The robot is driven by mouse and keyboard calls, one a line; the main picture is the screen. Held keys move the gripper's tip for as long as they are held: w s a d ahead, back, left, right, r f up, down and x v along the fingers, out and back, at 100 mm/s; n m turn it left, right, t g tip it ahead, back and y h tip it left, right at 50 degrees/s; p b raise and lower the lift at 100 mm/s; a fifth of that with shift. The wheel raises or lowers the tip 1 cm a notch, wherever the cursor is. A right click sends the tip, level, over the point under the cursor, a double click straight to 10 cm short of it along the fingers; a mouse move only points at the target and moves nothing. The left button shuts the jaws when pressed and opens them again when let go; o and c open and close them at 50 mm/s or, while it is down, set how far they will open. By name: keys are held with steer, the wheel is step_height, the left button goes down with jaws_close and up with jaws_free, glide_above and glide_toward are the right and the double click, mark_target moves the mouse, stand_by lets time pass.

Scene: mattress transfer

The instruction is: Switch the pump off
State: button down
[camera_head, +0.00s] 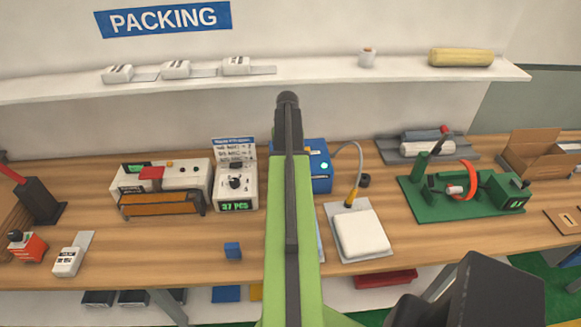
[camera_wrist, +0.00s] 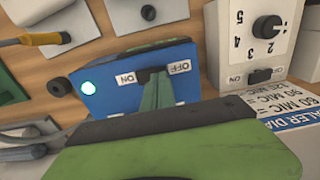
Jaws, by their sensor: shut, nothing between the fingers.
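The pump is a blue box (camera_head: 321,172) on the bench, partly hidden behind my arm in the head view. In the wrist view the blue box (camera_wrist: 215,95) shows a lit pale green lamp (camera_wrist: 89,88) and a dark switch (camera_wrist: 153,73) between upside-down ON and OFF labels. My gripper (camera_wrist: 157,82) is shut and empty, its green tip right at the switch in the picture. I cannot tell whether it touches the switch. The gripper is hidden in the head view.
A white box with a black dial (camera_head: 235,184) stands left of the pump; its dial (camera_wrist: 267,27) also shows in the wrist view. A yellow-handled tool on a hose (camera_head: 352,195) and a white pad (camera_head: 361,234) are to the right. A shelf (camera_head: 310,75) runs above.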

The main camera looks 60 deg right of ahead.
steer(key=shift+f+b, duration=0.7)
steer(key=shift+f, duration=0.05)
step_height(320, 180, up, 7)
steer(key=p, duration=0.7)
steer(key=shift+r, duration=0.15)
stand_by(0.4)
